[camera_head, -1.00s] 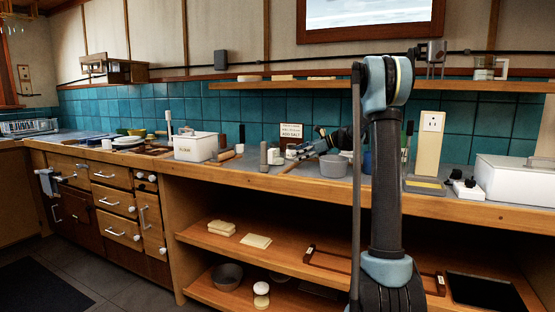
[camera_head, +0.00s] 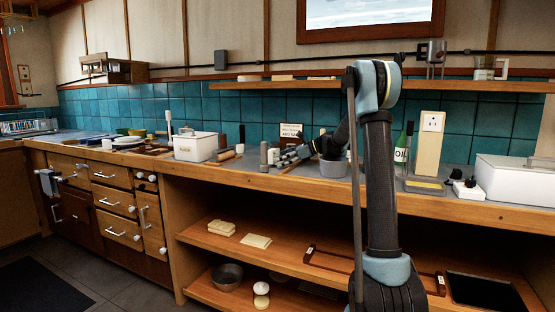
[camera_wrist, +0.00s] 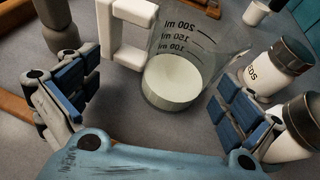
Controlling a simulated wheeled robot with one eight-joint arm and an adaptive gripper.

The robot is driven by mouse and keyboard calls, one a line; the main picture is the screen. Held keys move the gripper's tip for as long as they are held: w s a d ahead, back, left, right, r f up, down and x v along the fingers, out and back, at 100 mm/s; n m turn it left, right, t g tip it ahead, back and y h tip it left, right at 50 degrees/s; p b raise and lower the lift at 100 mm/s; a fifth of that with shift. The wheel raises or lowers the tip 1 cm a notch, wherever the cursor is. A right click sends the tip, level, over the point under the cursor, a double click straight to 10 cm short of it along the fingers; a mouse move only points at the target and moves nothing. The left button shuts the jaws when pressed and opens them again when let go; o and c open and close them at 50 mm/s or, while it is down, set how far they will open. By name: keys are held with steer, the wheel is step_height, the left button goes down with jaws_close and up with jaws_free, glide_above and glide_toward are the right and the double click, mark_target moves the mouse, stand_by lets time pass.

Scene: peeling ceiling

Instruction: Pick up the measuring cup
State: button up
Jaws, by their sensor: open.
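The measuring cup (camera_wrist: 190,62) is a clear cup with ml markings, a white handle (camera_wrist: 124,32) and white contents low inside it. In the wrist view it is at the upper middle, just beyond and between the fingers of my gripper (camera_wrist: 158,88). The fingers are spread wide, with the left one near the handle side and the right one near the jars. Neither finger visibly touches the cup. In the head view my gripper (camera_head: 290,156) is low over the counter, behind the grey pot's left side. I cannot make out the cup there.
Two jars with dark lids (camera_wrist: 275,70) (camera_wrist: 298,128) stand close by the right finger. A dark-grey object (camera_wrist: 58,24) is beyond the left finger. A grey pot (camera_head: 333,169) stands at the counter front beside my arm. A white box (camera_head: 196,148) is farther left.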

jaws_close()
stand_by(0.3)
